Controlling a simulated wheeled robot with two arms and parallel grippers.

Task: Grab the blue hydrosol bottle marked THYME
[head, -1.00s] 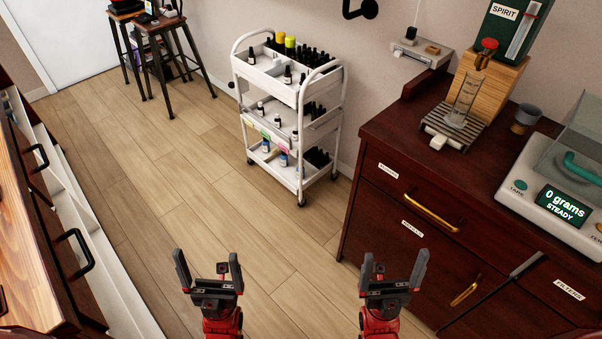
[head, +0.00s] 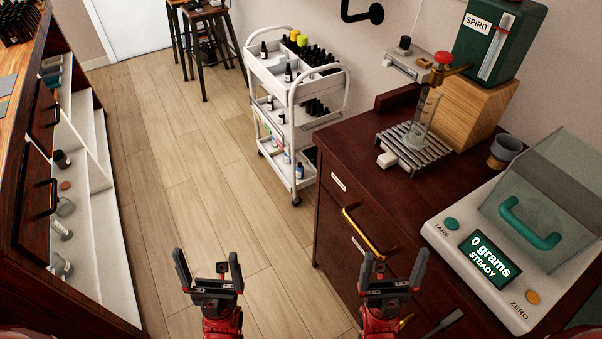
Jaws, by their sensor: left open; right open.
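The white three-tier cart (head: 308,91) stands beyond the cabinet and holds many small dark bottles. Small bottles with blue show on its lowest shelf, one (head: 299,169) near the front post. Their labels are too small to read, so I cannot tell which is marked THYME. My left gripper (head: 208,268) is open and empty above the floor at the bottom of the view. My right gripper (head: 395,270) is open and empty in front of the dark cabinet. Both are well short of the cart.
The dark wooden cabinet (head: 337,222) on the right carries a scale (head: 450,222) reading 0 grams, a green SPIRIT dispenser (head: 497,40) and a cup (head: 504,150). A shelf unit (head: 84,240) stands on the left. The wooden floor (head: 178,175) between them is clear.

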